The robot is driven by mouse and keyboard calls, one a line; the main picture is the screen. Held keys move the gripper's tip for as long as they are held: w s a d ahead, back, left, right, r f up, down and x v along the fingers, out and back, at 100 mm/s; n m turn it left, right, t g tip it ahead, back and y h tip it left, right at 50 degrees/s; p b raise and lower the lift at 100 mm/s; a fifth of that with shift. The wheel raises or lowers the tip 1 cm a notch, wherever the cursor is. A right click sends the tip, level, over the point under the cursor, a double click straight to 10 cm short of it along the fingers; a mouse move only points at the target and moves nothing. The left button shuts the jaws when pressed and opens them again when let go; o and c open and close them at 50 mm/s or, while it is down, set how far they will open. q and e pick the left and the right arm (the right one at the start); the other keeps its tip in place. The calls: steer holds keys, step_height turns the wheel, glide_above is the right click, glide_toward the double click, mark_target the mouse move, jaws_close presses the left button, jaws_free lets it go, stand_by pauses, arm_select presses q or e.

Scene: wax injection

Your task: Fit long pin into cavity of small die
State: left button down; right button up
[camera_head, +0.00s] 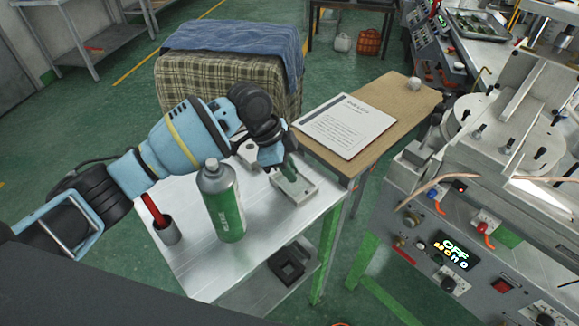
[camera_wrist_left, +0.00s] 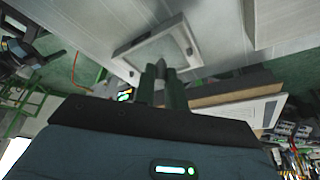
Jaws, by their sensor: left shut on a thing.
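The small die (camera_head: 302,192) is a pale grey block with a recessed top, on the metal table just below my left gripper (camera_head: 288,171). It also shows in the left wrist view (camera_wrist_left: 185,38), beyond the fingertips. My left gripper, also in the left wrist view (camera_wrist_left: 160,90), points down at the die and is shut on the long pin (camera_wrist_left: 160,69). The pin looks dark and narrow, with its tip projecting past the fingers toward the die. I cannot tell whether its tip touches the die or enters the cavity. My right gripper is not in view.
A green and grey spray can (camera_head: 226,205) stands close to my left arm. A cup (camera_head: 167,233) with a red-handled tool stands at the table's left. A wooden table (camera_head: 397,98) with a paper sheet (camera_head: 346,124) adjoins at right. The machine (camera_head: 450,225) stands farther right.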

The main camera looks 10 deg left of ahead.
arm_select(q)
steer(key=shift+s+d+f, duration=0.1)
steer(key=shift+s+f, duration=0.1)
steer(key=shift+f, duration=0.4)
steer(key=shift+s+d+f, duration=0.1)
steer(key=shift+s+f, duration=0.05)
steer(key=shift+f, duration=0.4)
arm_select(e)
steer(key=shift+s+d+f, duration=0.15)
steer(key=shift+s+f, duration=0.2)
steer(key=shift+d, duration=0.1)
arm_select(q)
steer(key=shift+r, duration=0.1)
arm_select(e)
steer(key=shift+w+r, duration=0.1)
arm_select(q)
steer(key=shift+r, duration=0.15)
steer(key=shift+w+a, duration=0.1)
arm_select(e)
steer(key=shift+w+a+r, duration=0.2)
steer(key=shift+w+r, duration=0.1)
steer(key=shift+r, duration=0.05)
arm_select(q)
steer(key=shift+r, duration=0.1)
steer(key=shift+w+a+r+p, duration=0.15)
steer(key=shift+r+p, duration=0.1)
steer(key=shift+p, duration=0.05)
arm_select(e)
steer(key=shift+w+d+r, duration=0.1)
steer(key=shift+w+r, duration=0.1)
